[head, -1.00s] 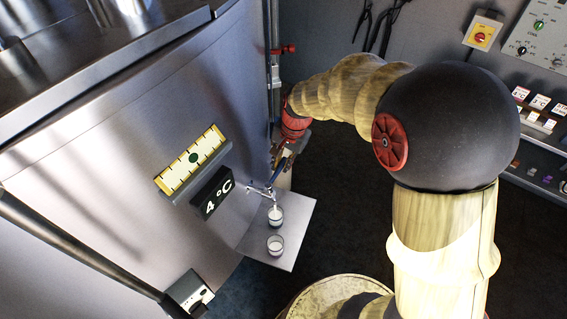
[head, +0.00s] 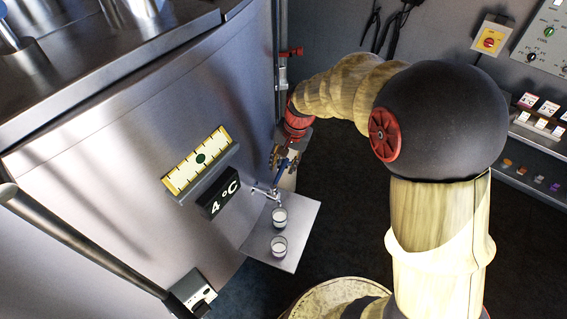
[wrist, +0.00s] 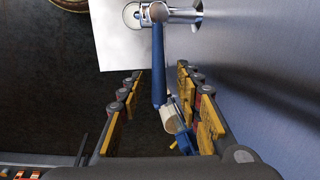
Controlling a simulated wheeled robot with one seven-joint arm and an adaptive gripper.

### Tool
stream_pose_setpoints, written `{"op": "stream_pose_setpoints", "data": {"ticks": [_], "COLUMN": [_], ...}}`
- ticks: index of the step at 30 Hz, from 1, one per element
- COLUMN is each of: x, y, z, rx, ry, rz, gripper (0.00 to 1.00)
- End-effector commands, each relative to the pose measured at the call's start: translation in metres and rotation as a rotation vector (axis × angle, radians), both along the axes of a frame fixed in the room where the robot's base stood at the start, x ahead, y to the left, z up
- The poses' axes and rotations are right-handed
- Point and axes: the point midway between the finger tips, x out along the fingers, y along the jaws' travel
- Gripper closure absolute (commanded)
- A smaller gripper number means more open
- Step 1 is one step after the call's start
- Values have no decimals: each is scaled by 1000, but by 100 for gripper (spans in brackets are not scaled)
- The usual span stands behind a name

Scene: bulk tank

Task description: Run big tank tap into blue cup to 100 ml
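The big tank (head: 110,150) is a steel wall with a small tap (head: 264,191) low on its right side. The tap shows in the wrist view (wrist: 165,14) with a blue lever (wrist: 158,65) reaching toward me. One cup (head: 279,216) with whitish contents stands beneath the spout; its rim partly shows in the wrist view (wrist: 133,15). A second cup (head: 279,245) stands nearer the front. I cannot make out which is blue, the exact level, or any stream. My gripper (wrist: 160,105) has its fingers apart around the lever's end, with gaps beside it.
Both cups stand on a pale plate (head: 300,232) beside the tank. A yellow gauge (head: 197,160) and a 4 °C display (head: 218,194) are on the tank. A red-handled pipe valve (head: 291,52) is above. Dark floor to the right is clear.

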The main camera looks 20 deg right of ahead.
Motion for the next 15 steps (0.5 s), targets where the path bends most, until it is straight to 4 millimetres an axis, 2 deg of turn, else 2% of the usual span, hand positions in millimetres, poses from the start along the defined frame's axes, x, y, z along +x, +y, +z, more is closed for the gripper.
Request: {"op": "stream_pose_setpoints", "data": {"ticks": [8, 11, 15], "x": [0, 0, -3], "y": [-1, -2, -6], "z": [3, 12, 36], "rx": [0, 0, -1], "ry": [-1, -4, -5], "rz": [0, -1, -1], "gripper": [65, 65, 65]}}
